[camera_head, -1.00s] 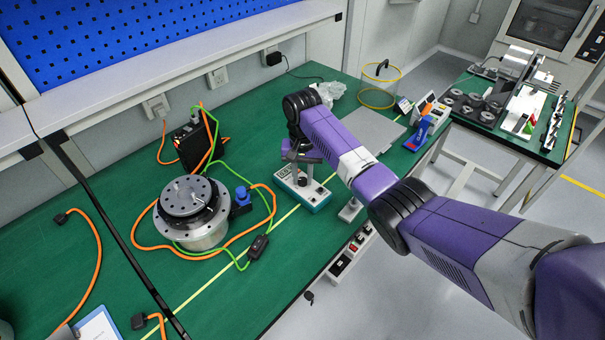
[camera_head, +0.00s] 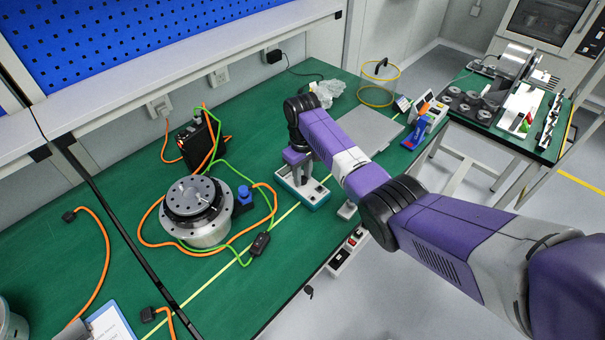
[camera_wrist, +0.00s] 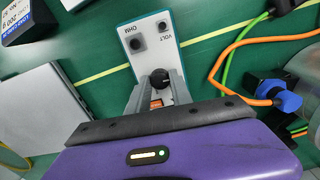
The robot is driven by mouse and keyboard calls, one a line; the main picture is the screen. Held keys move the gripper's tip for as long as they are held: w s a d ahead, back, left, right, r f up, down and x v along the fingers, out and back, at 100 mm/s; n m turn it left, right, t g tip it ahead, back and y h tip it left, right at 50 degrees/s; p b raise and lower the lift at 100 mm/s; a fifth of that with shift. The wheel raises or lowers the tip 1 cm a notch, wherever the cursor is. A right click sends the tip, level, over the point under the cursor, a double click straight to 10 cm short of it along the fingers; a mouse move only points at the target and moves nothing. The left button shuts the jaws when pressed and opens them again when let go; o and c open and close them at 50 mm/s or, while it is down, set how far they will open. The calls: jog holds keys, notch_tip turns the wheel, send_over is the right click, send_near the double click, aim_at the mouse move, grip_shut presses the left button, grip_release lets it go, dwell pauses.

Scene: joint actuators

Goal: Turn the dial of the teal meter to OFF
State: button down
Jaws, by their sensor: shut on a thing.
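The teal meter (camera_head: 290,196) lies on the green bench with its white face up, and the end of my arm covers part of it. In the wrist view the meter (camera_wrist: 147,32) shows two dark sockets marked OHM and VOLT. Its black round dial (camera_wrist: 161,76) sits between my fingertips. My gripper (camera_wrist: 160,84) points down at the meter face and is shut on the dial. A small orange patch shows between the fingers. The fingers hide most of the dial's surroundings, so I cannot read its setting. My gripper (camera_head: 303,179) also shows over the meter in the head view.
A round metal actuator (camera_head: 201,232) with orange and green cables stands to the left. A flat grey plate (camera_head: 372,130) lies to the right. A power strip (camera_head: 347,250) runs along the bench's front edge.

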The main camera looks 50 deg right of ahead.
jog(key=shift+n, duration=0.5)
jog(key=c, duration=1.1)
grip_release()
jog(key=shift+r, duration=0.15)
notch_tip(320, 180, up, 8)
jog(key=shift+f, duration=0.2)
